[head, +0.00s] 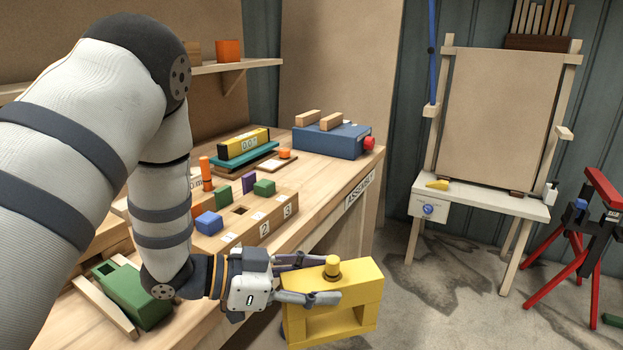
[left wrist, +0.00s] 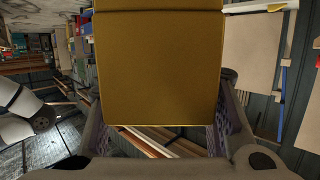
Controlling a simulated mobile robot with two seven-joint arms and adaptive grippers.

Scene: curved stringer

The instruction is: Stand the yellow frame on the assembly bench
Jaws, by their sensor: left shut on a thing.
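The yellow frame (head: 360,304) is a thick block with a rectangular opening and a round knob on its top. My left gripper (head: 318,283) is shut on it, with one finger on each side of the knob area. The frame hangs upright, in front of the bench's right edge and over the floor. In the left wrist view the yellow frame (left wrist: 158,70) fills the middle between both fingers. The assembly bench (head: 318,165) is wooden, with an "ASSEMBLY" label on its edge. My right gripper is not in view.
On the bench are a numbered wooden block board (head: 283,203) with coloured blocks, a green block (head: 135,292), a teal-based yellow gauge (head: 243,144) and a blue box (head: 333,140) with a red knob. A white table (head: 480,198) and red stand (head: 590,235) are at right.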

